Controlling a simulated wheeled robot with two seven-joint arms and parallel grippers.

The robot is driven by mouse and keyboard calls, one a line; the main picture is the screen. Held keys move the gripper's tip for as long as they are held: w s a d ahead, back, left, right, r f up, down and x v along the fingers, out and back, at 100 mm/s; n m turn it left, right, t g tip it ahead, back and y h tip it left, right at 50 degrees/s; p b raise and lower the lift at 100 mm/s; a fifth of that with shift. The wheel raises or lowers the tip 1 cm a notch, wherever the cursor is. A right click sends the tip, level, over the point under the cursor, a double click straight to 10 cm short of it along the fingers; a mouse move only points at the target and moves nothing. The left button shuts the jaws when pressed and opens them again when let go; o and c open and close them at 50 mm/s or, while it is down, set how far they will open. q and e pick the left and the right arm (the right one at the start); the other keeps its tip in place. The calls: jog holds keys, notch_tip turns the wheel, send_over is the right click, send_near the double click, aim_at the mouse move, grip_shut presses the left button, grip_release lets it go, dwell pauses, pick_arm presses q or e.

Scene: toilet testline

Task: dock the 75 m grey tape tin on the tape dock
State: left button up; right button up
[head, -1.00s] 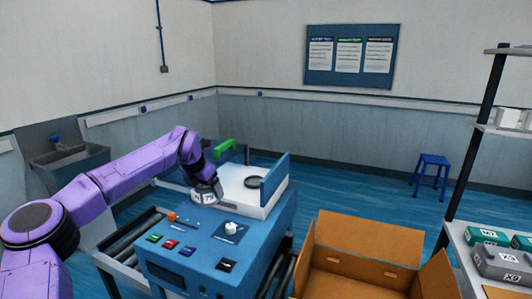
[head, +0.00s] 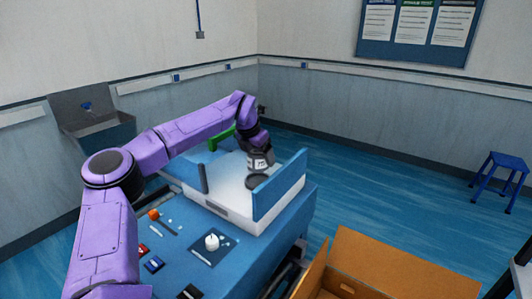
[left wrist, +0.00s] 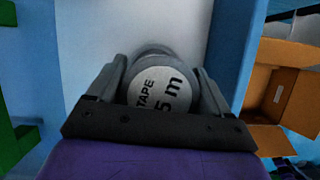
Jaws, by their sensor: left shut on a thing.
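The grey tape tin (head: 261,164) is held in my left gripper (head: 260,157), label side showing. In the left wrist view the tin (left wrist: 160,97) sits between both fingers of the gripper (left wrist: 160,80), and its face reads "TAPE" and "5 m", partly cut off. A dark round ring (head: 256,183), which looks like the tape dock, lies on the white top of the blue bench unit. The tin is just above the ring; I cannot tell whether they touch. A grey rim (left wrist: 153,49) shows just beyond the tin in the wrist view. My right gripper is not in view.
A blue upright panel (head: 279,186) stands right of the ring, with a dark post (head: 203,179) to its left. A green part (head: 220,138) is behind. An open cardboard box (head: 375,262) stands at lower right. The control panel has a white knob (head: 212,242).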

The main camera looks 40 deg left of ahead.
aim_at(259, 168)
pick_arm(q)
jog(key=shift+s+f+b, duration=0.6)
jog(key=shift+f+b, duration=0.2)
jog(key=shift+f, duration=0.1)
jog(key=b+x, duration=0.2)
jog(key=x, duration=0.1)
jog(key=shift+w+f, duration=0.2)
jog(key=shift+f, duration=0.15)
jog(key=shift+s+r, duration=0.2)
jog(key=shift+s, duration=0.2)
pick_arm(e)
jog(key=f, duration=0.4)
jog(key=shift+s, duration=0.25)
pick_arm(q)
jog(key=shift+w+f, duration=0.1)
jog(key=shift+w, duration=0.05)
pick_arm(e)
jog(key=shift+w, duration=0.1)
pick_arm(q)
jog(key=shift+w, duration=0.15)
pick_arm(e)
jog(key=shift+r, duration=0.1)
pick_arm(q)
jog(key=shift+f+b, duration=0.35)
jog(key=shift+f, duration=0.2)
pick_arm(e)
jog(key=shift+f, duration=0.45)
pick_arm(q)
jog(key=o, duration=1)
